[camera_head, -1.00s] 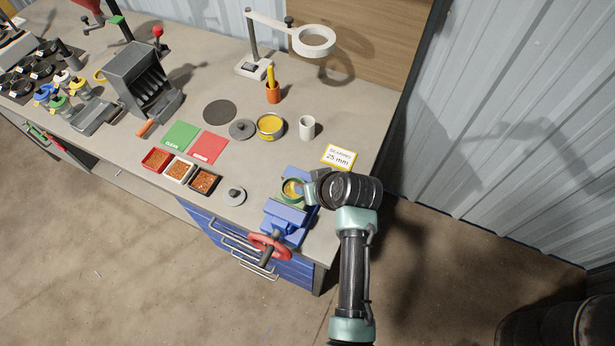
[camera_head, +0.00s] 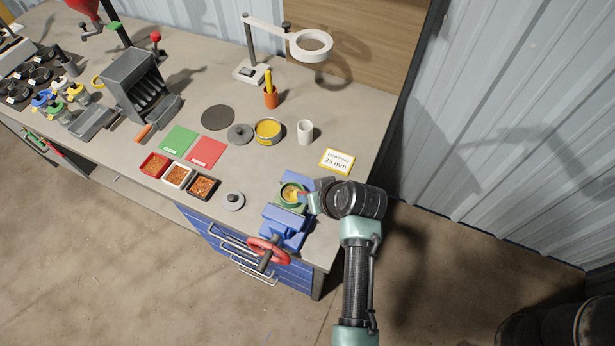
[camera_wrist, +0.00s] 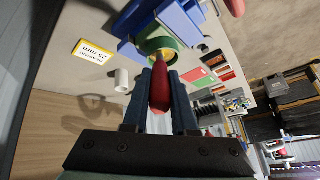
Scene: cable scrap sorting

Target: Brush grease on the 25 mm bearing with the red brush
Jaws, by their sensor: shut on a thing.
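My gripper (camera_wrist: 160,95) is shut on the red brush (camera_wrist: 160,88), its handle between the two fingers in the wrist view. The brush's far end reaches the opening of the bearing (camera_wrist: 148,46), a green-rimmed ring with a yellowish inside. In the head view the bearing (camera_head: 291,194) sits in the blue vise (camera_head: 287,226), and my gripper (camera_head: 308,201) is at its right side. Whether the bristles touch the inner surface cannot be told. A yellow-edged card (camera_head: 337,160) reading "BEARING 25 mm" lies behind the vise.
An open yellow tin (camera_head: 268,131) stands mid-bench, its grey lid (camera_head: 240,134) beside it. A white cup (camera_head: 305,132), an orange holder (camera_head: 270,98) and a ring lamp (camera_head: 311,44) stand behind. The vise's red handwheel (camera_head: 267,251) overhangs the front edge.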

